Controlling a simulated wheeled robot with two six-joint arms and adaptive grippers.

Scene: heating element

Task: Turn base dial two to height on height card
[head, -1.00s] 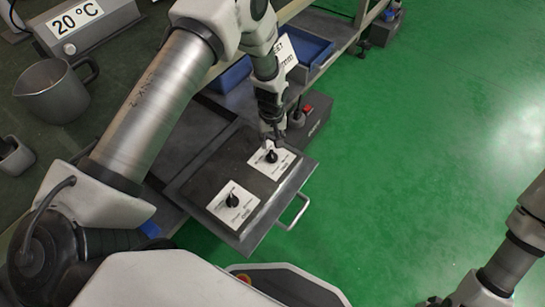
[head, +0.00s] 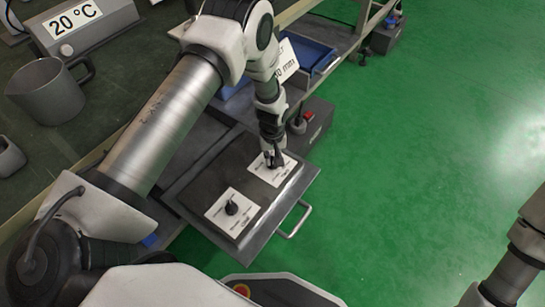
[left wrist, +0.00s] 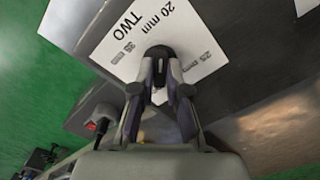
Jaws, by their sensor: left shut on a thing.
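Dial two is the black knob (left wrist: 158,54) on a white plate marked "TWO" and "20 mm" (left wrist: 122,36) in the left wrist view. My left gripper (left wrist: 158,74) is shut on this knob, with a fingertip on each side. In the head view my left gripper (head: 273,158) reaches down onto the far plate (head: 262,173) and largely hides its knob. The knob's exact pointing is not clear. The height card (head: 287,62) stands behind my left arm, which partly covers it; "mm" shows, but the full number is hidden. My right gripper is out of view.
A second black dial (head: 231,208) sits on the nearer white plate (head: 223,219). Both plates lie on a dark base with a metal handle (head: 296,219). A dark box with a red switch (head: 309,115) stands behind. A grey jug (head: 48,92) and "20 °C" display (head: 76,19) are left.

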